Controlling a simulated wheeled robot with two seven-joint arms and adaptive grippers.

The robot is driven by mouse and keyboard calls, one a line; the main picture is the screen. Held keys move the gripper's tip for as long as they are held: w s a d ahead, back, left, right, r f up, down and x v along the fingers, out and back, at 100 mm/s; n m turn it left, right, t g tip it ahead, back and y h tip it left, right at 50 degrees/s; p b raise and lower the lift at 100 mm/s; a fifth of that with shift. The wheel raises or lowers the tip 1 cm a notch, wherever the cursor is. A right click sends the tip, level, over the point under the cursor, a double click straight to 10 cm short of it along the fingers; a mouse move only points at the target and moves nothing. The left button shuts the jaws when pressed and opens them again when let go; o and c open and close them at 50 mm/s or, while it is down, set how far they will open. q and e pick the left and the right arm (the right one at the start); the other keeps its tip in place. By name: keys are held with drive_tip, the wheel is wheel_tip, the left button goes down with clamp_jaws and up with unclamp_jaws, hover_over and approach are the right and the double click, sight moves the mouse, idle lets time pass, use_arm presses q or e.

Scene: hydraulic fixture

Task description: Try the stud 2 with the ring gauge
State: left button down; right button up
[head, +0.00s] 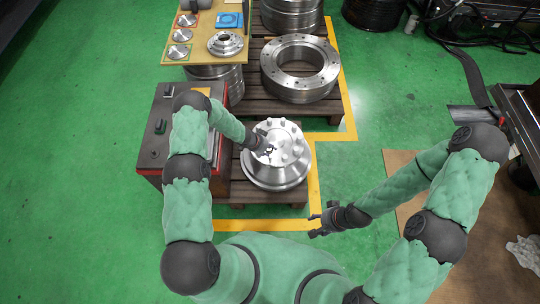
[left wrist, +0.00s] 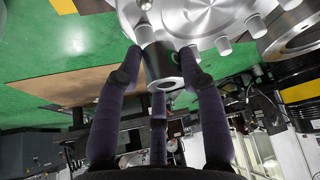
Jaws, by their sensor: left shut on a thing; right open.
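The round silver fixture (head: 286,172) stands on the pallet in the head view, with several short studs around its top face. In the left wrist view its face (left wrist: 195,14) shows at the top, with studs along the rim, one of them (left wrist: 223,45) to the right of the gauge. My left gripper (head: 269,150) is over the left part of the fixture's top, shut on the dark ring gauge (left wrist: 158,62). The gauge is right beside or at a stud (left wrist: 145,34); I cannot tell whether it is around it. No stud numbers are legible. My right gripper (head: 318,224) is open and empty, away from the fixture.
A dark red-sided box (head: 150,150) stands left of the fixture. A large steel ring (head: 300,85) lies on the pallet behind. A wooden board (head: 205,50) holds several metal parts and a blue piece (head: 229,20). Green floor is clear at left.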

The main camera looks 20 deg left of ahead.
use_arm(q)
drive_tip(key=shift+s+r+p, duration=0.15)
drive_tip(key=shift+r+p, duration=1.55)
drive_tip(key=shift+r, duration=0.75)
